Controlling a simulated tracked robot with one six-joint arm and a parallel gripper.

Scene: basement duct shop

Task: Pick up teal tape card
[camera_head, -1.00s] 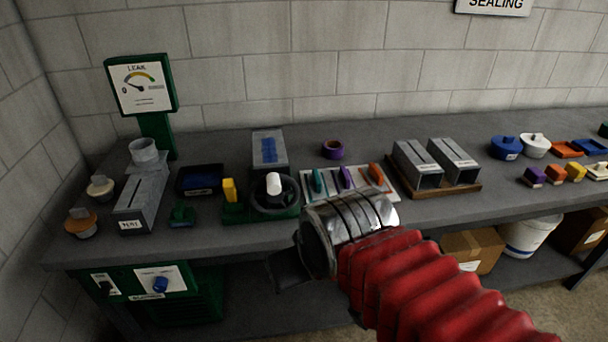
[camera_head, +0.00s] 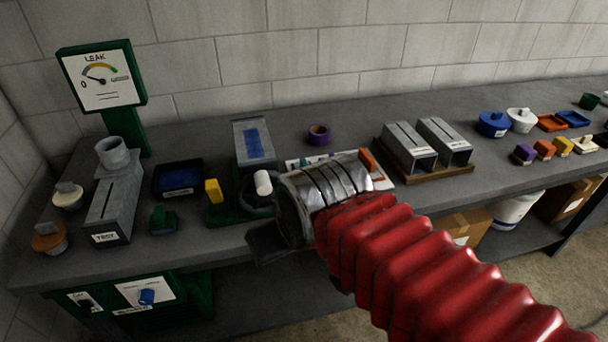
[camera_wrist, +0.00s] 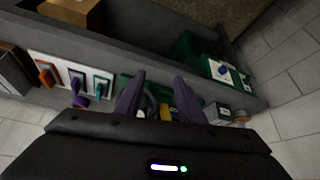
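The teal tape card (camera_wrist: 103,84) shows in the wrist view as a teal piece on a white board (camera_wrist: 61,66). It is at the end of a row, beside a purple card (camera_wrist: 76,82) and an orange card (camera_wrist: 47,75). My gripper (camera_wrist: 160,77) is open and empty, its two dark fingers apart. The teal card lies left of the left finger, outside the gap.
A purple ring (camera_head: 318,135) stands behind the board. A green fixture with a white knob (camera_head: 263,183) is to its left, and a wooden tray with metal ducts (camera_head: 410,145) to its right. A green leak gauge (camera_head: 102,80) stands far left. Bare bench shows behind the ring.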

